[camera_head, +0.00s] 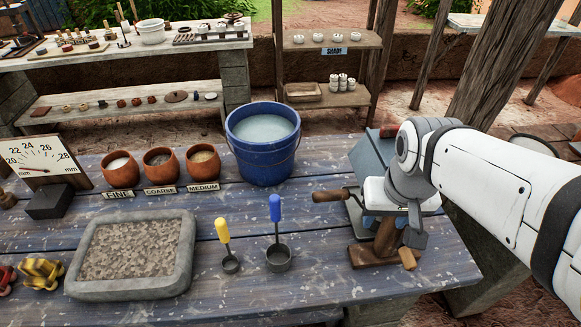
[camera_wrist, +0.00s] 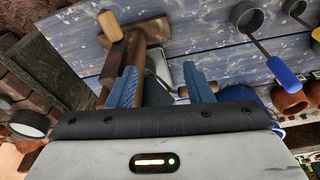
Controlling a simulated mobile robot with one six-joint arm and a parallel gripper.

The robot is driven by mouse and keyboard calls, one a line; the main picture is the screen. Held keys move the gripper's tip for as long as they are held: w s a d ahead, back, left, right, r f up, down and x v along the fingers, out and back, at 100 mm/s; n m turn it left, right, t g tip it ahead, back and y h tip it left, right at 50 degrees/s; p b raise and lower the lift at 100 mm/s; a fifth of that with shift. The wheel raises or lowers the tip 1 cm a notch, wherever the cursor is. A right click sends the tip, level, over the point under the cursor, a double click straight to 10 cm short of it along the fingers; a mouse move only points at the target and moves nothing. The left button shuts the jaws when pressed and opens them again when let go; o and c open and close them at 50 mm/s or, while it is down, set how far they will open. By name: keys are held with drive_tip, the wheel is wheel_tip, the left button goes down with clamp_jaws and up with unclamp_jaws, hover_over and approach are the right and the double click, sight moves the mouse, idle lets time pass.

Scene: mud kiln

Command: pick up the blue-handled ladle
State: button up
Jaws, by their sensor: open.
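The blue-handled ladle (camera_head: 276,210) stands on the blue plank table, its dark round cup at the bottom and its handle pointing up. In the wrist view the ladle (camera_wrist: 284,72) shows at the upper right, outside the jaws. My gripper (camera_head: 387,222) is to the right of the ladle, in front of the grey-blue device on a wooden stand. In the wrist view the two blue fingers of my gripper (camera_wrist: 161,70) are spread apart. No ladle is between them.
A yellow-handled ladle (camera_head: 223,232) stands just left. A blue bucket of water (camera_head: 262,155) is behind. A stone tray (camera_head: 185,270) lies at left, three clay bowls behind it. The wooden-handled device (camera_head: 372,160) crowds my gripper. The table front between ladle and device is clear.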

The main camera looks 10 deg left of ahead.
drive_tip(key=w+a+r+n+g+p, duration=0.1)
drive_tip(key=w+a+n+p, duration=0.35)
drive_tip(key=a, duration=0.75)
drive_tip(key=g, duration=0.1)
hover_over(276, 210)
drive_tip(key=w, duration=0.2)
drive_tip(key=shift+s+a+f+n+b, duration=0.2)
drive_tip(key=shift+f+n+b, duration=0.1)
drive_tip(key=shift+f+n, duration=0.15)
drive_tip(key=shift+a+f, duration=0.15)
drive_tip(key=shift+a, duration=0.15)
drive_tip(key=f, duration=0.5)
drive_tip(key=f+p, duration=0.1)
drive_tip(key=f, duration=0.1)
drive_tip(key=shift+s+d+f, duration=0.3)
drive_tip(key=shift+s+d, duration=0.05)
drive_tip(key=shift+d, duration=0.05)
drive_tip(key=shift+c, duration=0.4)
clamp_jaws()
